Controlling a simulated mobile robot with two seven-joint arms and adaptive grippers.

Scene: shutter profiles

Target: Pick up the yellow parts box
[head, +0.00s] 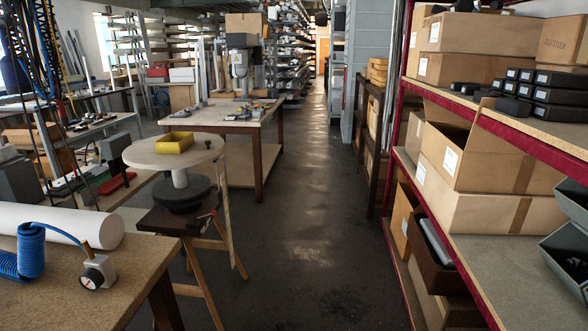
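The yellow parts box (175,143) is a small open-topped box. In the head view it sits on the round pale top of a pedestal stand (148,155), left of centre. The pedestal has a dark round base and rests on a wooden trestle stool (178,222). The box stands upright and seems empty, with nothing touching it. Neither of my grippers shows in this view.
A wooden workbench (62,280) with a white roll (60,222), blue coiled hose (30,252) and gauge (97,272) is at front left. A drill-press table (222,115) stands behind the pedestal. Red-framed shelving (500,125) with cartons lines the right. The central aisle floor (300,215) is clear.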

